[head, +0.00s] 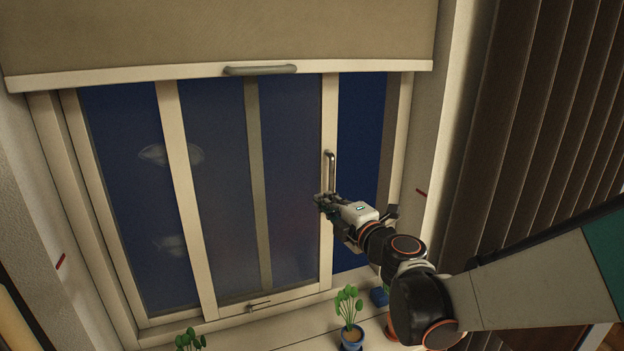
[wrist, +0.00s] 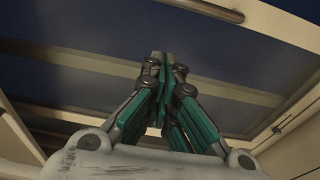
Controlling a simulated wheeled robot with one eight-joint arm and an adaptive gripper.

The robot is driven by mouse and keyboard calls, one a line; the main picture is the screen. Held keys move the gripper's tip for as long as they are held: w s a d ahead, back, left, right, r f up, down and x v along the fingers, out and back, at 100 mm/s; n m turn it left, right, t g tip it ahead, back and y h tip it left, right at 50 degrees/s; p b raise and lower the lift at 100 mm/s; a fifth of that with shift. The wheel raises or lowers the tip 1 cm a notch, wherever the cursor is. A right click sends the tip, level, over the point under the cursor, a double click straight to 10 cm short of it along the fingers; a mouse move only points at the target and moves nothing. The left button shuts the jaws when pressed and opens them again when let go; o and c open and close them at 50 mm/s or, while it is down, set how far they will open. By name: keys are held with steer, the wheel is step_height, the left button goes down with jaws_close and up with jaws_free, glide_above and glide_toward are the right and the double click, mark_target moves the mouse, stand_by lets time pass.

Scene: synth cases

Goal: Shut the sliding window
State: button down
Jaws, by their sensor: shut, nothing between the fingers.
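The sliding window's sash (head: 179,200) is a cream-framed pane with a vertical metal handle (head: 331,172) on its right stile (head: 327,240). A tall dark blue gap (head: 358,150) shows between this stile and the right side of the window frame (head: 395,140), so the window stands partly open. My gripper (head: 320,202) is just below the handle, in front of the stile. I cannot tell whether it touches the stile. In the wrist view my gripper's green fingers (wrist: 165,65) are together and empty, against the dark pane.
A beige blind (head: 220,35) with a grey pull bar (head: 260,70) hangs above. A potted plant (head: 351,335) and a blue object (head: 379,297) stand on the sill below my arm. Another plant (head: 190,341) is at the lower left. Brown vertical slats (head: 530,110) fill the right side.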

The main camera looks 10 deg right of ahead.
steer(key=w, duration=0.9)
steer(key=shift+w+d, duration=0.1)
steer(key=shift+d, duration=0.05)
steer(key=shift+d, duration=0.1)
steer(key=w+d+b, duration=0.2)
steer(key=w+d, duration=0.2)
steer(key=d, duration=1.4)
steer(key=shift+w+d, duration=0.15)
steer(key=shift+d, duration=0.15)
